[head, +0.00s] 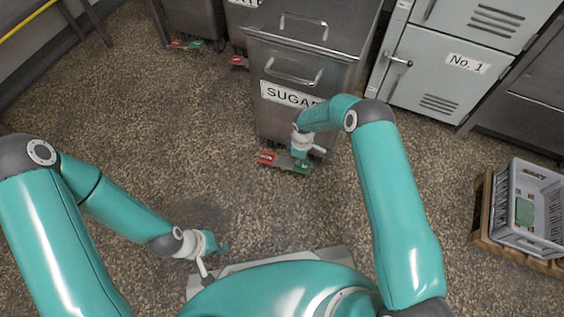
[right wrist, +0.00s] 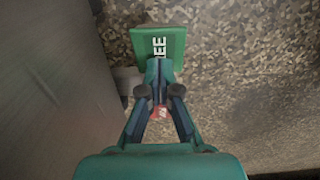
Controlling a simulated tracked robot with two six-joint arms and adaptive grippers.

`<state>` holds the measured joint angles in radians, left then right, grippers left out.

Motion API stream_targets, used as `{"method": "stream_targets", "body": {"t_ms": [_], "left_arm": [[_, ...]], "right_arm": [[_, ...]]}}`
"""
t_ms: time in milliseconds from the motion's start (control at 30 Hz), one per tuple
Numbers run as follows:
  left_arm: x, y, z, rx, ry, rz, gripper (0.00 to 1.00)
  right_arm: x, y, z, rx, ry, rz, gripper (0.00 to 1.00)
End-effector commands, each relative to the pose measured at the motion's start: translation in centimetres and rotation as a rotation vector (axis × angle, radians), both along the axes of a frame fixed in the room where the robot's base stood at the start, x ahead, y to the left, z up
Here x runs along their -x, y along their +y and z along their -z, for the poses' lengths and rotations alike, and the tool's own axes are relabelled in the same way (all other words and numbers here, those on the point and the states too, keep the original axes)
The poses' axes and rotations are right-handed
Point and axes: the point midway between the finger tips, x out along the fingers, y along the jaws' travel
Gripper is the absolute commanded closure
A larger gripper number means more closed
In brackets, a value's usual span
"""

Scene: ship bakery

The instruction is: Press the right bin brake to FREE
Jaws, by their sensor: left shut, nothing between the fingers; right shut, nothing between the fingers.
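The right bin (head: 280,75) is a steel bin labelled SUGAR. Its brake bar at floor level has a red pedal (head: 266,157) at its left end and a green pedal (head: 301,169) at its right end. My right gripper (head: 300,160) is shut at the green pedal. In the right wrist view the green pedal (right wrist: 172,42) shows the letters "EE", and my shut fingertips (right wrist: 159,66) overlap its near edge. I cannot tell whether they touch it. Some red shows between the fingers. My left gripper (head: 222,247) is shut and empty, low over the floor.
Two more steel bins with red and green brake bars (head: 187,44) stand at the back left. Grey lockers (head: 440,70) marked No. 1 stand right of the sugar bin. A grey crate (head: 535,240) sits at far right. The speckled floor at left is clear.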

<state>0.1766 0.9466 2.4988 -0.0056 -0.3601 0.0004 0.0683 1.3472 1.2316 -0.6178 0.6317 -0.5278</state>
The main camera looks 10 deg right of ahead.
Motion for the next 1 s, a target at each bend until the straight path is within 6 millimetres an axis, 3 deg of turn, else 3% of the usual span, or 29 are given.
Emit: {"method": "stream_targets", "body": {"t_ms": [1000], "left_arm": [[0.0,0.0,1.6,0.000,0.000,0.000,1.00]], "right_arm": [[0.0,0.1,1.7,-0.001,0.001,-0.001,1.00]]}}
